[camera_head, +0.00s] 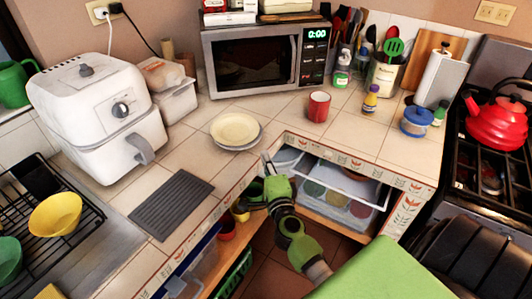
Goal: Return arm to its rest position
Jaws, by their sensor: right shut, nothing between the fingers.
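My right gripper (267,161) shows at the middle of the head view, at the end of my green and grey right arm. It is shut and empty. It is in front of the corner counter, close to the counter's front edge and just below the plates. The arm reaches up from the lower right, over the open cabinet space under the counter. My left gripper is not in this view.
A yellow plate (235,129) lies on the tiled counter near the gripper, and a red mug (318,106) stands farther right. A grey ridged mat (171,203) lies left. Containers (352,206) fill the open space below. A red kettle (498,122) is on the stove.

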